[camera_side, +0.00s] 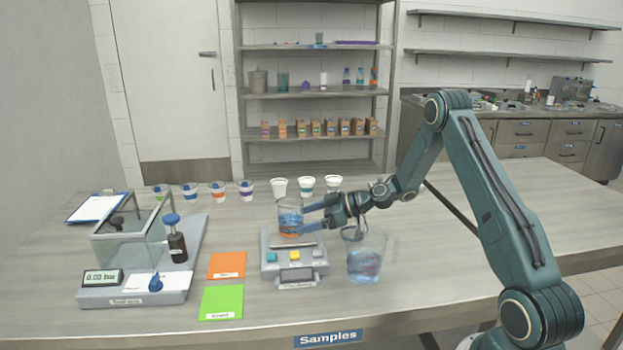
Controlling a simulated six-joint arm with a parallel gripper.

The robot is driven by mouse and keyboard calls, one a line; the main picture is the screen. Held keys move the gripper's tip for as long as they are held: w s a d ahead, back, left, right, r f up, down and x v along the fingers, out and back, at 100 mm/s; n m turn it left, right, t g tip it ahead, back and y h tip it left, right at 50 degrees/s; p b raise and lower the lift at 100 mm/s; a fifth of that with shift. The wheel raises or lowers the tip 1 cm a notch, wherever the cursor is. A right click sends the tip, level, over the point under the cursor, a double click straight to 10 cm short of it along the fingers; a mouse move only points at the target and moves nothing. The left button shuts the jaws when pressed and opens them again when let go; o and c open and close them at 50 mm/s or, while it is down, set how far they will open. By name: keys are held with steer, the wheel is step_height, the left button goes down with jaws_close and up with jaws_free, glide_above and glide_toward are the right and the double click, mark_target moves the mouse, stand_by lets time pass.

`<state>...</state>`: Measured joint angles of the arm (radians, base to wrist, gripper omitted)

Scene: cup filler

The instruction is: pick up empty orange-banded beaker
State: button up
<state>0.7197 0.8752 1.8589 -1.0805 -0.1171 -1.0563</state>
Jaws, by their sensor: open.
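A clear beaker (290,213) with an orange band near its base stands upright on the scale (292,262). Blue shows through its wall; I cannot tell whether this is liquid or a finger behind the glass. My gripper (300,217) comes in from the right with its jaws open, its blue fingers at the beaker's side. They overlap it in this view, and I cannot tell whether they touch it. A smaller cup with an orange band (217,191) stands in the row at the back.
A clear jug (366,258) stands just right of the scale, under my wrist. An orange mat (227,265) and a green mat (221,302) lie left of the scale. A device with a glass chamber (130,240) is further left. Several cups line the back.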

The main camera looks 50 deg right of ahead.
mark_target(302, 221)
steer(key=shift+f, duration=0.2)
steer(key=shift+w, duration=0.15)
steer(key=shift+x, duration=2.4)
